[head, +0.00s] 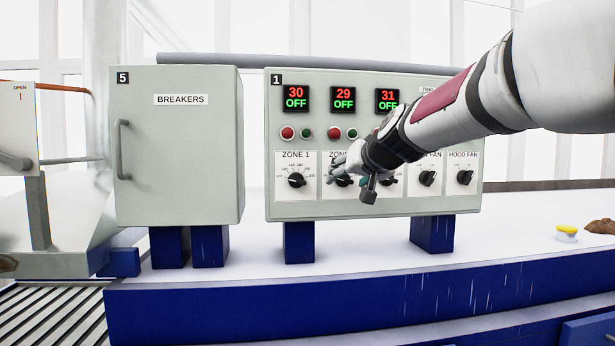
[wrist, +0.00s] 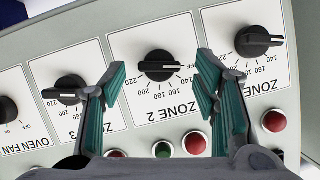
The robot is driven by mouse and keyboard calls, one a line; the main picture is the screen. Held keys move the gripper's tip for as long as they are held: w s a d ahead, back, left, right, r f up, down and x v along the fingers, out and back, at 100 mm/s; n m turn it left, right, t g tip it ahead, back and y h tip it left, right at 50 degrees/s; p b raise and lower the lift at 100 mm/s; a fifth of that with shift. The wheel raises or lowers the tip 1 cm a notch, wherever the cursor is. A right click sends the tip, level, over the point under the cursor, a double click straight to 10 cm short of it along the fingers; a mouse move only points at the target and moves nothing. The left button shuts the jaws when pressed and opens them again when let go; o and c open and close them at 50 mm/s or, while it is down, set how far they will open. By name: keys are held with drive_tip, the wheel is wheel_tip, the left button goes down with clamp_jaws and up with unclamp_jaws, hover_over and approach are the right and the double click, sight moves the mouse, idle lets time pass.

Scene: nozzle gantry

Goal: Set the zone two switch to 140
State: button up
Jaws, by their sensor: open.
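The zone two switch is a black rotary knob on a white plate; it shows in the wrist view (wrist: 160,65), upside down, and partly behind my gripper in the head view (head: 343,181). Its handle lies horizontal, its mark seemingly toward OFF; the scale runs 140 to 220. The zone two display (head: 343,99) reads 29 and OFF. My gripper (wrist: 160,74) is open, its teal-padded fingers either side of the knob in the wrist view. I cannot tell how far the fingertips are from the panel. The head view also shows my gripper (head: 345,166) in front of the plate.
The zone 1 knob (head: 296,180) and the zone 3 knob (wrist: 69,90) sit on either side. Red and green buttons (head: 344,133) are above the plates. A breakers cabinet (head: 180,150) stands left. A yellow-topped button (head: 567,231) is on the right of the bench.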

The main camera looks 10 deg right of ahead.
drive_tip(key=shift+w+a+f, duration=0.1)
drive_tip(key=shift+w+f, duration=0.15)
drive_tip(key=shift+w, duration=0.4)
drive_tip(key=c, duration=1.2)
